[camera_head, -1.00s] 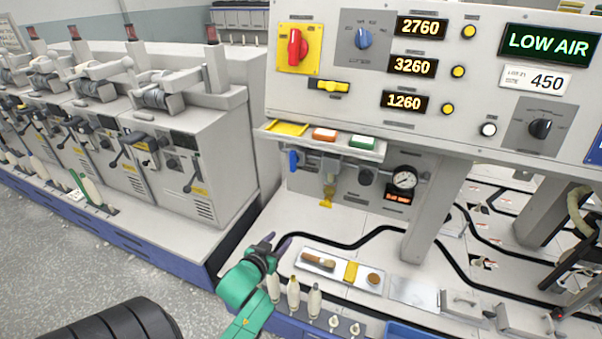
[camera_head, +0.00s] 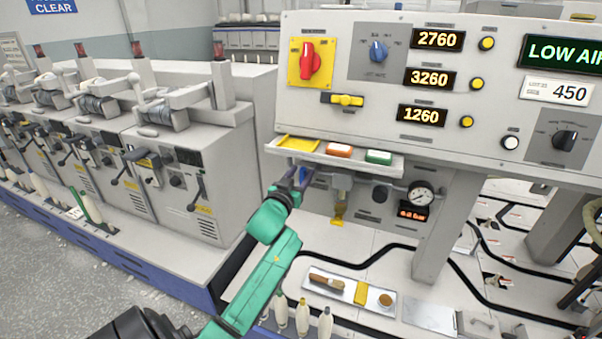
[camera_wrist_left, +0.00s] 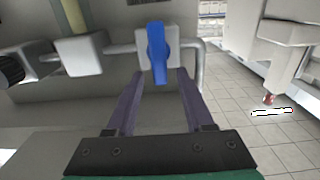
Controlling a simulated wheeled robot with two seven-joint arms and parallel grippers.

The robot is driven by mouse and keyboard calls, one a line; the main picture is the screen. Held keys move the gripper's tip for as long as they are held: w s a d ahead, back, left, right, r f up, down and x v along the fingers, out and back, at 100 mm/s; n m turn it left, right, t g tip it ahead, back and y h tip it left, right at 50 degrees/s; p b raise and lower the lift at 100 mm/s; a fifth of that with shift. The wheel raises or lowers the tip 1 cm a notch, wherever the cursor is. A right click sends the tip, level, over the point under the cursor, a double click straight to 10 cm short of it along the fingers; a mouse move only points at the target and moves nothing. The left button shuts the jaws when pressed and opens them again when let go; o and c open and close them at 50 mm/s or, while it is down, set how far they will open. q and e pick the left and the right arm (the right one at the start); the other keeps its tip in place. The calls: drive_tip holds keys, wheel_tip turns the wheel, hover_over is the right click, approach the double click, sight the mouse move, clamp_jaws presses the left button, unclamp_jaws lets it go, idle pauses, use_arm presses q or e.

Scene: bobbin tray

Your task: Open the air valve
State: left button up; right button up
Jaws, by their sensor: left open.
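The air valve's blue handle (camera_wrist_left: 157,50) stands upright in the left wrist view, on a pale valve body (camera_wrist_left: 172,44) in a pipe. In the head view the handle (camera_head: 303,175) is partly hidden by my left gripper (camera_head: 290,177), under the small shelf. In the left wrist view my left gripper (camera_wrist_left: 158,74) is open, with its two purple fingers on either side of the handle's lower end. Whether either finger touches it I cannot tell. A round gauge (camera_head: 421,195) and a small lit display (camera_head: 413,212) are right of the valve. My right gripper is not in view.
The shelf (camera_head: 391,164) with yellow, orange and green pieces sits just above the valve. A panel screen (camera_head: 565,51) reads LOW AIR. A tray (camera_head: 327,292) with a brush lies on the deck below. Winding units (camera_head: 190,150) stand at left.

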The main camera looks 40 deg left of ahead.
use_arm(q)
drive_tip(key=shift+w+a, duration=0.1)
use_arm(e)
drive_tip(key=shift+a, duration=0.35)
use_arm(q)
clamp_jaws()
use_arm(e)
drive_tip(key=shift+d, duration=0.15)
